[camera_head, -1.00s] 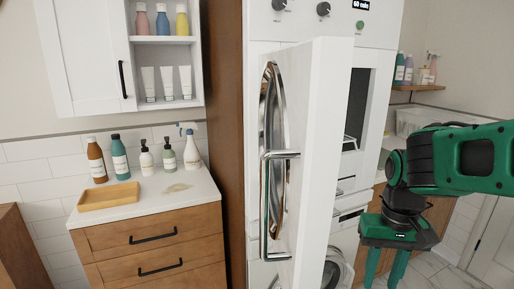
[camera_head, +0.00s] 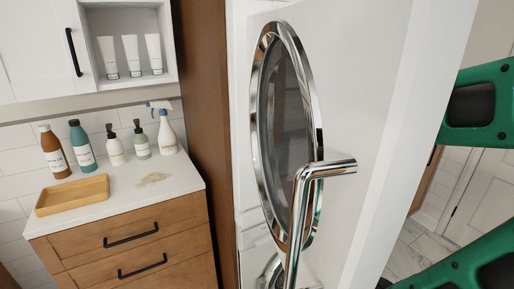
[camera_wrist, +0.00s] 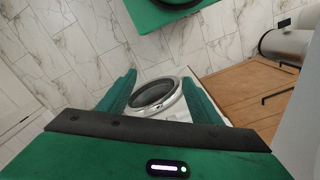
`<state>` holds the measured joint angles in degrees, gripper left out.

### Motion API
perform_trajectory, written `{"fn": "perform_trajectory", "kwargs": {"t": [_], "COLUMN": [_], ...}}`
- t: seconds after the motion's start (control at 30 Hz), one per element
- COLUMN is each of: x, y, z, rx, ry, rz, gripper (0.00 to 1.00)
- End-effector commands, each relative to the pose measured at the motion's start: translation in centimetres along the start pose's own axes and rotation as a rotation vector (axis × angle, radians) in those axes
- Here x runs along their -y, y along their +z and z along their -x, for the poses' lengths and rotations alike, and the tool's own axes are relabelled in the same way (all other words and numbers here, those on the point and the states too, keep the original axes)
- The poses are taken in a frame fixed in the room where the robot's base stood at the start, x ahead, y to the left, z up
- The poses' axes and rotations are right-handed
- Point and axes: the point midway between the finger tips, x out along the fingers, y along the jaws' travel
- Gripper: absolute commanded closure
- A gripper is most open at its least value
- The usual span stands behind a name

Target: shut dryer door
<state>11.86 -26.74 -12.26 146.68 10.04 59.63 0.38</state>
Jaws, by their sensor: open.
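The dryer door (camera_head: 375,130) is a white panel with a chrome-rimmed oval-looking window (camera_head: 283,130) and a chrome bar handle (camera_head: 308,190). It stands open, swung out from the tall white unit, and fills the middle and right of the head view. It hides most of the dryer opening. My gripper is out of the head view; only green arm links show at the right edge. In the wrist view my gripper (camera_wrist: 158,76) is open, with two green fingers apart and nothing held. Beyond the fingers, lower down, is a round grey-rimmed appliance door (camera_wrist: 155,95).
A wooden drawer cabinet (camera_head: 140,240) with bottles (camera_head: 115,148) and a wooden tray (camera_head: 73,194) stands at left. A brown side panel (camera_head: 205,110) adjoins the unit. Marble-look floor (camera_wrist: 75,50) is clear in the wrist view; a wooden surface (camera_wrist: 245,92) is at right.

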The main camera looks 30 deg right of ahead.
Motion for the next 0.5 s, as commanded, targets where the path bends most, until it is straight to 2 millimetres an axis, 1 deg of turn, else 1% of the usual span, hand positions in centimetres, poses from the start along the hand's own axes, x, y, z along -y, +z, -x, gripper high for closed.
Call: {"fn": "perform_trajectory", "kwargs": {"t": [0.03,0.07,0.1,0.47,0.5], "x": [0.00,0.00,0.00,0.00,0.00], "y": [0.00,0.00,0.00,-0.01,-0.01], "z": [0.00,0.00,0.00,0.00,0.00], "rx": [0.000,0.000,0.000,0.000,0.000], "ry": [0.000,0.000,0.000,0.000,0.000], "rz": [0.000,0.000,0.000,0.000,0.000], "gripper": [0.28,0.21,0.19,0.19,0.22]}}
